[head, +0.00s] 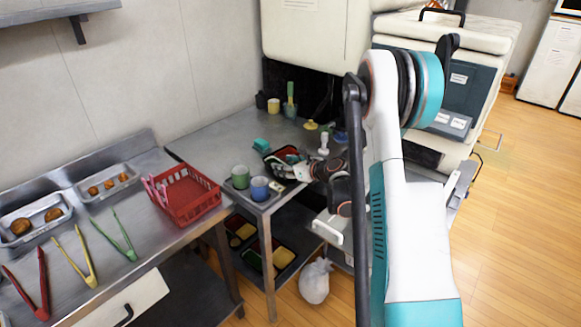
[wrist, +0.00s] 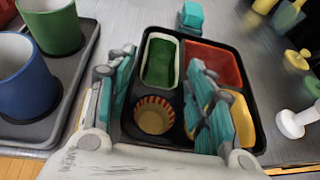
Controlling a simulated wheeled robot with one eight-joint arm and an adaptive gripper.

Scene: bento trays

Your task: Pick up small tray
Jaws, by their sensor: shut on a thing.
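A black tray (wrist: 233,52) with several compartments lies in front of my gripper in the wrist view. It holds a small green tray with a pale rim (wrist: 160,62), a red section (wrist: 213,65), a yellow section (wrist: 241,120) and a striped paper cup (wrist: 154,116). I cannot tell whether anything is lifted.
A green cup (head: 240,177) and a blue cup (head: 260,189) stand on a grey tray close left. A teal block (head: 261,145) lies behind, and a white knobbed object (head: 323,144) stands right. A red basket (head: 184,196) sits further left. The steel table's back left is clear.

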